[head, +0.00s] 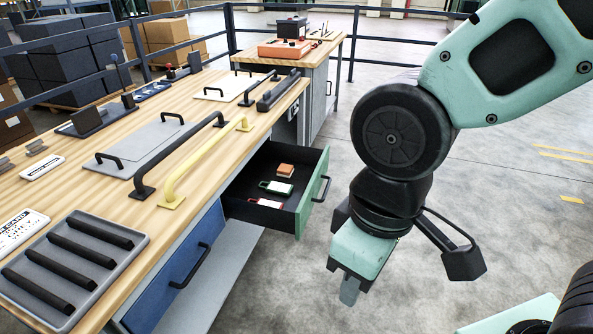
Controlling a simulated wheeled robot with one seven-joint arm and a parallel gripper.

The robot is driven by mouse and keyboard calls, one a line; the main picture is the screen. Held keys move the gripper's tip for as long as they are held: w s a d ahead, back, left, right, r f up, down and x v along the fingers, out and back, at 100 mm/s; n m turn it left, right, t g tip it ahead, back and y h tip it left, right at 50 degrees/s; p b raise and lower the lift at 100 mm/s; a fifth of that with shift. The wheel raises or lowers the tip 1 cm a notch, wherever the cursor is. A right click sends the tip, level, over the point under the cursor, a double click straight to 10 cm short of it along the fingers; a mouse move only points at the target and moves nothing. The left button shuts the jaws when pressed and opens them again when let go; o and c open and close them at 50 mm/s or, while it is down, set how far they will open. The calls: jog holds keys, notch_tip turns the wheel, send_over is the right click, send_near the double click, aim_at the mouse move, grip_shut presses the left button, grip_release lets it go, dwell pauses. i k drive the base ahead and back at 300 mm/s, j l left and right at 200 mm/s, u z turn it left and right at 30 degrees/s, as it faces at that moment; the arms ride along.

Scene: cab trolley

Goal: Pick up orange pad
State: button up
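The orange pad (285,170) is a small block lying toward the back of an open drawer (309,200) with a green front. Two other small items lie in the drawer in front of it, a green-edged one (276,187) and a red-edged one (265,202). My gripper (349,291) hangs pointing down over the floor, to the right of and nearer than the drawer, apart from the pad. One fingertip shows below its green body; the finger gap is hidden.
The wooden workbench (210,172) carries a yellow handrail (200,160), a dark handrail (180,150) and a grey tray of black bars (128,262). A closed blue drawer (175,278) is nearer. The floor (480,215) to the right is clear.

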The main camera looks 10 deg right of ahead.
aim_at(284, 169)
jog(key=u, duration=3.05)
jog(key=z, duration=3)
jog(key=i+l+u, duration=0.2)
jog(key=i, duration=0.35)
jog(key=i+l+u, duration=0.2)
jog(key=i, duration=0.3)
jog(key=i+l+u, duration=0.2)
jog(key=i, duration=0.3)
jog(key=l, duration=0.1)
